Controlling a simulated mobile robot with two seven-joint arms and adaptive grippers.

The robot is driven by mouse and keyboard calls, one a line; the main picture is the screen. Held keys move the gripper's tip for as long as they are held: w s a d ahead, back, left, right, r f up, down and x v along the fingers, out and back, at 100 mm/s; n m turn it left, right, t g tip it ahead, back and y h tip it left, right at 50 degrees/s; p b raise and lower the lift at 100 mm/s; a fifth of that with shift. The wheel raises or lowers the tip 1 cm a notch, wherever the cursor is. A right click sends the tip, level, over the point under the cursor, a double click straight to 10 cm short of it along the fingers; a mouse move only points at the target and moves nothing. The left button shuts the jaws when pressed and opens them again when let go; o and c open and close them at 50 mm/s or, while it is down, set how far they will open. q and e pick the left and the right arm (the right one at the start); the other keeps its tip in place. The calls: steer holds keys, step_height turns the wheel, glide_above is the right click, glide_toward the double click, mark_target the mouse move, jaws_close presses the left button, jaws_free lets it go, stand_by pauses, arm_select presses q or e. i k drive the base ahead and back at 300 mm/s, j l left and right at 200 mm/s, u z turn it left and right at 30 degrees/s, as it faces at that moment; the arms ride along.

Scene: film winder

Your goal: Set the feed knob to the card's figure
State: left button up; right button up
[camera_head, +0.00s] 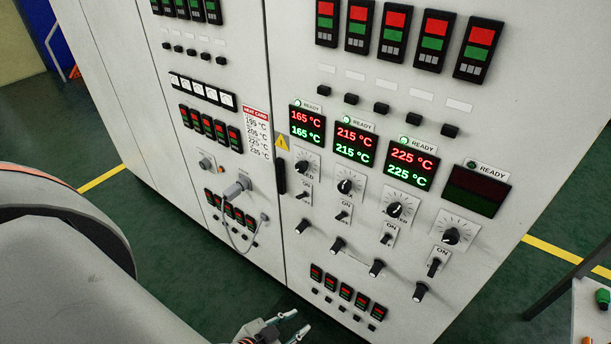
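The heat card (256,132) has a red header and a short column of °C figures, too small to read surely. To its right is a row of dial knobs, each on a white scale plate. The leftmost knob (301,167) has a partly covered label ending in "ED". The display above it (307,125) reads 165 °C in red and 165 °C in green, with a lit green READY lamp. My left gripper (296,322) is at the bottom edge, below and apart from the knobs. Its fingertips are spread and empty. My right gripper is not in view.
Other displays read 215 °C (354,142) and 225 °C (411,164); the rightmost (476,190) is dark. ON switches (342,215) and black-tipped levers (337,245) sit below the knobs. A plug with a looping cable (238,187) protrudes at left. A small control box (594,312) stands lower right.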

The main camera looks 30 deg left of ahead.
mark_target(302, 166)
steer(key=u, duration=1.35)
